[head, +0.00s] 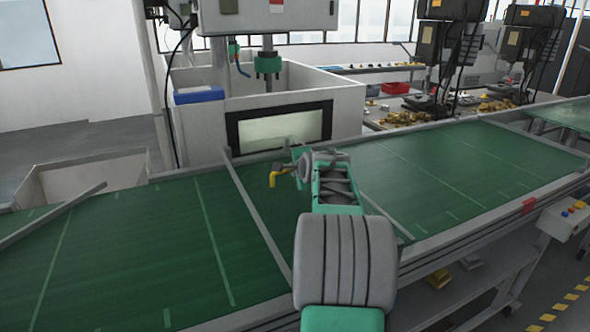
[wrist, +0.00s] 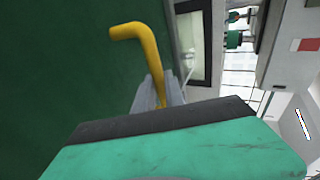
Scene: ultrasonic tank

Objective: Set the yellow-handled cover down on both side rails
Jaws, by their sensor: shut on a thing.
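A bent yellow handle (head: 275,178) shows at the tip of my gripper (head: 285,169) in the head view, above the green belt. In the wrist view the yellow handle (wrist: 142,45) rises from between the grey fingers (wrist: 160,93), which are shut on it. Its bent end points left. I cannot make out a cover panel; my arm hides part of the area. A grey rail (head: 256,217) crosses the belt left of my gripper. Another grey rail (head: 390,216) shows partly at right, behind my arm. I cannot tell whether the handle touches anything below.
A white tank (head: 190,132) with a dark-framed window (head: 280,129) stands just behind the belt. A machine head (head: 267,65) hangs above it. The green belt (head: 130,235) is clear at left and right. A loose-looking grey bar (head: 52,216) lies angled at far left.

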